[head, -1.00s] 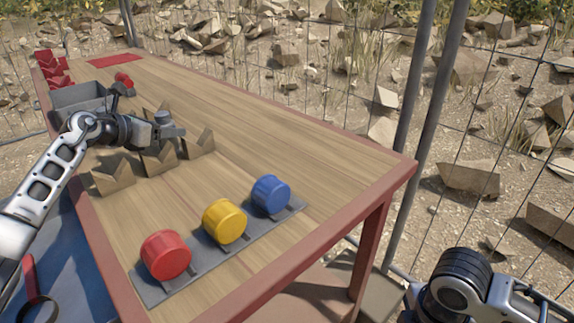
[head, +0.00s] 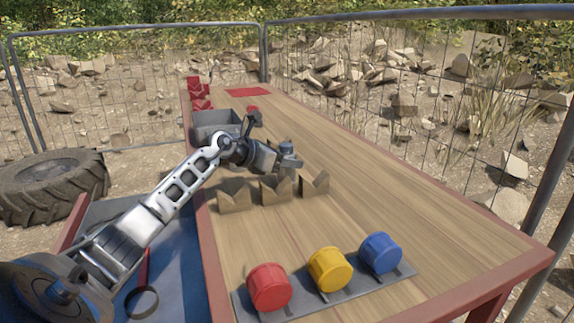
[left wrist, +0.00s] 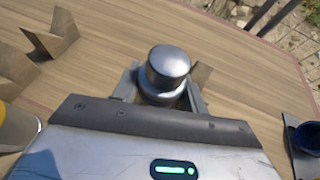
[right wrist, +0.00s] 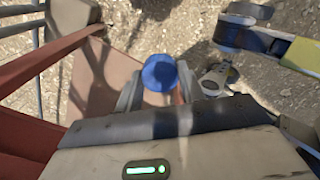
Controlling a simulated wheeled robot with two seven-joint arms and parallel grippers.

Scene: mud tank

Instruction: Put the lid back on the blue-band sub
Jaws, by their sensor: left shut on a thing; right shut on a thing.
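My left gripper (head: 284,159) is shut on a small silver-grey rounded piece, which sits above the table near the notched wooden blocks. In the left wrist view this silver piece (left wrist: 168,68) shows a domed top and a wider part below, between the fingers. My right gripper (right wrist: 158,97) is outside the head view. The right wrist view shows it shut on a round blue piece (right wrist: 160,72), held over ground beside a red frame. I see no band on either held piece and cannot tell which is the lid or the sub.
Red (head: 269,287), yellow (head: 329,269) and blue (head: 381,253) round canisters stand on a grey strip (head: 330,292) at the near end. Three notched wooden blocks (head: 274,189) stand mid-table. The table's right side is clear.

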